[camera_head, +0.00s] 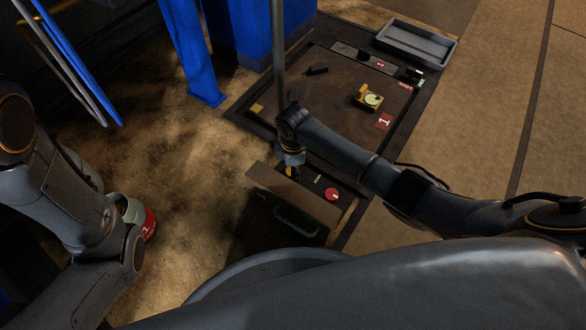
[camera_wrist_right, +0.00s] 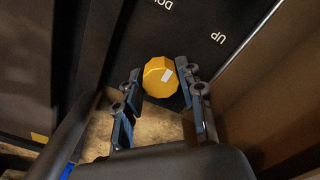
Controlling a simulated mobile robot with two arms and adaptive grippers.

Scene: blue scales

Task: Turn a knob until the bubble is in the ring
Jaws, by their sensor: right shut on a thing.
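In the head view my right gripper (camera_head: 291,160) reaches down to the knob at the side of the platform, and the knob is mostly hidden. A yellow holder with a round green bubble level (camera_head: 372,99) stands on the dark platform (camera_head: 325,95). The bubble and ring are too small to tell apart. My left arm is at the left; its gripper is not clearly in view.
A grey tray (camera_head: 416,43) lies at the platform's far right corner. A small black piece (camera_head: 318,69) lies on the platform. A board (camera_head: 295,195) and a red round button (camera_head: 331,194) are near the knob. A blue post (camera_head: 190,50) stands behind.

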